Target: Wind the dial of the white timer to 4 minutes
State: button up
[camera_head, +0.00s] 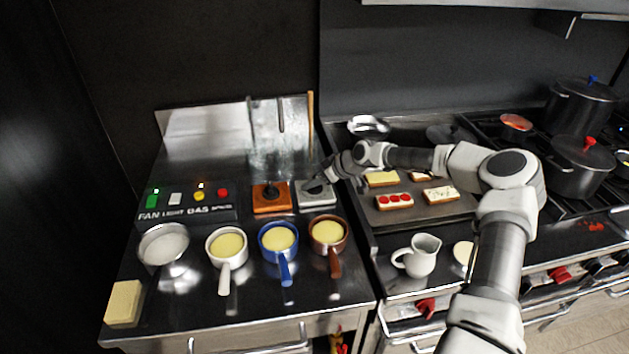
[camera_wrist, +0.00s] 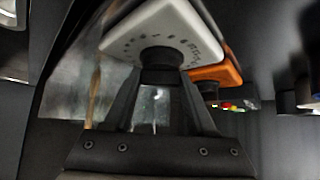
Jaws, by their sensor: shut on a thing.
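The white timer (camera_head: 318,198) stands at the back of the steel counter, just right of an orange timer (camera_head: 271,203). In the wrist view the white timer (camera_wrist: 165,30) shows its pale face with a ring of dark marks around a black dial (camera_wrist: 161,56). My gripper (camera_wrist: 160,76) is shut on that dial, one finger on each side. In the head view my gripper (camera_head: 314,186) covers part of the timer's face. The dial's pointer and the minute it reads cannot be made out. The orange timer also shows in the wrist view (camera_wrist: 218,73).
A switch panel (camera_head: 187,205) stands left of the timers. White, blue and brown pans (camera_head: 327,232) of yellow content stand in front, near a small bowl (camera_head: 164,244). To the right are a griddle with topped bread slices (camera_head: 395,202), a white jug (camera_head: 419,256) and dark pots (camera_head: 582,165).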

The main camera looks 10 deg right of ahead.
dwell(0.7)
jog(key=o, duration=1.3)
jog(key=shift+o, duration=0.2)
jog(key=shift+d+r, duration=0.1)
jog(key=b+v, duration=0.1)
jog(key=v, duration=1.6)
jog(key=shift+s, duration=0.15)
